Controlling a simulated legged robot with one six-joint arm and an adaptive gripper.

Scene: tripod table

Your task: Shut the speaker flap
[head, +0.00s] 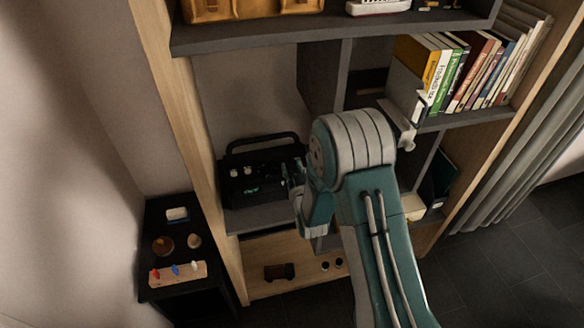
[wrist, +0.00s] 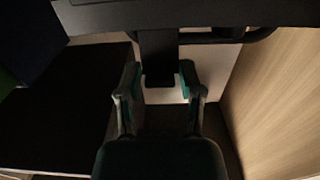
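The speaker (head: 252,180) is a black box with a carrying handle and small light knobs, on a middle-left shelf in the head view. My gripper (head: 292,178) is at its right side, partly hidden by my own arm. In the wrist view, my gripper (wrist: 159,80) has its two fingers apart. A dark dangling or projecting tab (wrist: 158,55) lies between them in the picture, joined to a dark body (wrist: 210,13) along the top edge. It may be the speaker's flap; I cannot tell its angle or whether a finger touches it.
The shelf unit has a wooden side panel (head: 190,130) left of the speaker and a shelf board (head: 330,27) above. Books (head: 465,72) stand upper right. A small black table (head: 165,222) with several small objects is lower left. A dark toy truck (head: 279,271) sits below.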

